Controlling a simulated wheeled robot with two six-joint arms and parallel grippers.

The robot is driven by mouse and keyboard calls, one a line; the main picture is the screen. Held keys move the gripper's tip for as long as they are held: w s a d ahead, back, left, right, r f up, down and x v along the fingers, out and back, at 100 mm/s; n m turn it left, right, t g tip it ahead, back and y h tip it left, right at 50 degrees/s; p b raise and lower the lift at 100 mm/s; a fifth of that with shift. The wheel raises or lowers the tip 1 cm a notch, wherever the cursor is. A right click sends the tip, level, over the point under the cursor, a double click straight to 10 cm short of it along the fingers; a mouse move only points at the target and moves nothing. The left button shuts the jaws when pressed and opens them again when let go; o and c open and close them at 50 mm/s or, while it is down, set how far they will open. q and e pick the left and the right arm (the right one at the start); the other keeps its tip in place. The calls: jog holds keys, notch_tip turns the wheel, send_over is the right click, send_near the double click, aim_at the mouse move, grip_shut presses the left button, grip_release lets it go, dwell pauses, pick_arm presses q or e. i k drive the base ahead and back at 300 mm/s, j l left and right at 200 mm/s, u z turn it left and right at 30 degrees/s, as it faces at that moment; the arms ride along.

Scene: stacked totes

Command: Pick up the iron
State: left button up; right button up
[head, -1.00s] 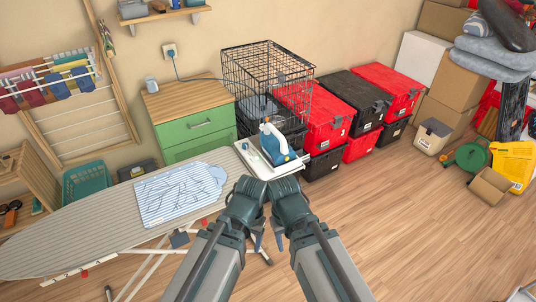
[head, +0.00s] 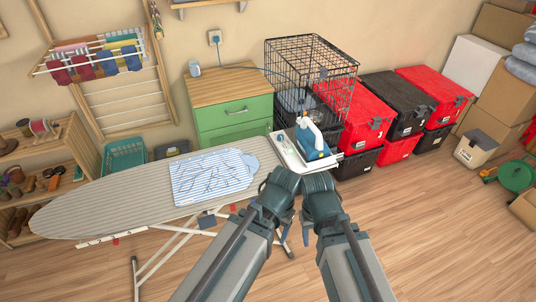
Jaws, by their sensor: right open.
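The iron (head: 315,150), blue and white, stands on the white rest (head: 288,155) at the right end of the ironing board (head: 120,205). My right gripper (head: 308,222) is just in front of the iron, nearer to me and apart from it; its jaws are open and empty, though its own wrist largely hides them. My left gripper (head: 288,222) is close beside it, to the left, below the end of the board in the picture. Its fingertips are mostly hidden, so I cannot tell how its jaws stand.
A striped blue and white cloth (head: 205,178) lies on the board. A green cabinet (head: 235,118) stands behind it. A black wire crate (head: 310,70) and stacked red and black totes (head: 365,115) stand behind the iron.

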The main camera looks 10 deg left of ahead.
aim_at(308, 138)
jog(key=i+u, duration=0.35)
jog(key=i, duration=0.75)
